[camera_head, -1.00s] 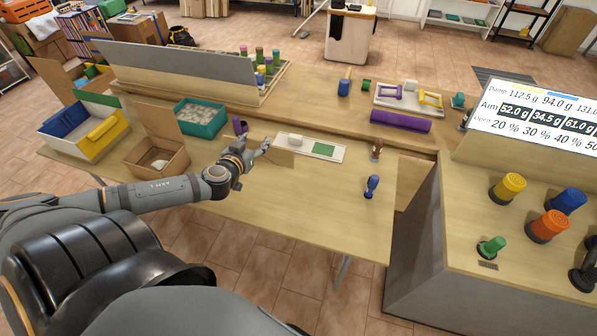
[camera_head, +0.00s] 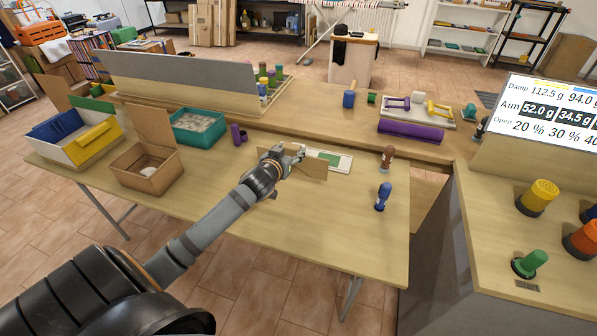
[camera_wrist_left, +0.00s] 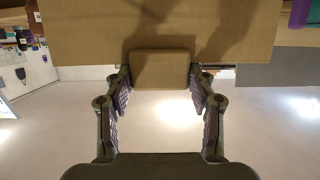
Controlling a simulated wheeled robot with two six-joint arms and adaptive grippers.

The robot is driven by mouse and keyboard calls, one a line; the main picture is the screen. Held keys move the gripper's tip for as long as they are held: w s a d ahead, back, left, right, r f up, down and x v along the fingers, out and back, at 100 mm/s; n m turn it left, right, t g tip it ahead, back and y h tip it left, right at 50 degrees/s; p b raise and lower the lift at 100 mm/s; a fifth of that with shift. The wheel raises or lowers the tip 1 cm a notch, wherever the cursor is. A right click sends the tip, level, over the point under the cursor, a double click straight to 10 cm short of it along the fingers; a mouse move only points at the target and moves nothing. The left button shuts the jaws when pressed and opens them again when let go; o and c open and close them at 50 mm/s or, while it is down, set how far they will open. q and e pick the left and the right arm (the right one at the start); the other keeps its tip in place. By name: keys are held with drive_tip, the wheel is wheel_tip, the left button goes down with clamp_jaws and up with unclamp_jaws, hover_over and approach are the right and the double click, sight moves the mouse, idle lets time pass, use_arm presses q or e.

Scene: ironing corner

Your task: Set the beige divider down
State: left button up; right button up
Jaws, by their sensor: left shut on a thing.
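The beige divider (camera_head: 312,166) is a flat, thin panel held over the work table, beside the white tray with the green patch (camera_head: 338,160). It covers part of that tray. My left gripper (camera_head: 296,154) is shut on the divider. In the left wrist view a beige piece of it (camera_wrist_left: 160,68) sits between the fingers. A wide beige surface fills the top of that view, with shadows on it. Whether the divider's lower edge touches the table is unclear. My right gripper is not in view.
A brown cardboard box (camera_head: 121,176), a teal bin (camera_head: 226,128) and a purple cup (camera_head: 236,139) stand left of my gripper. A brown stamp (camera_head: 387,158) and a blue stamp (camera_head: 383,196) stand to the right. The front of the table (camera_head: 320,225) is clear.

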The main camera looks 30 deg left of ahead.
sight(298, 167)
use_arm(q)
drive_tip(key=w+f, duration=0.1)
drive_tip(key=w+d+f, duration=0.1)
drive_tip(key=shift+f, duration=0.3)
drive_tip(key=shift+w+d+f, duration=0.2)
drive_tip(key=shift+f, duration=0.15)
drive_tip(key=f, duration=0.3)
drive_tip(key=shift+w+d+f, duration=0.15)
drive_tip(key=shift+w+f, duration=0.05)
drive_tip(key=shift+f, duration=0.05)
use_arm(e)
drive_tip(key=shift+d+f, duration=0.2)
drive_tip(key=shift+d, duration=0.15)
use_arm(q)
drive_tip(key=shift+f, duration=0.2)
drive_tip(key=o, duration=1.2)
drive_tip(key=shift+c, duration=0.2)
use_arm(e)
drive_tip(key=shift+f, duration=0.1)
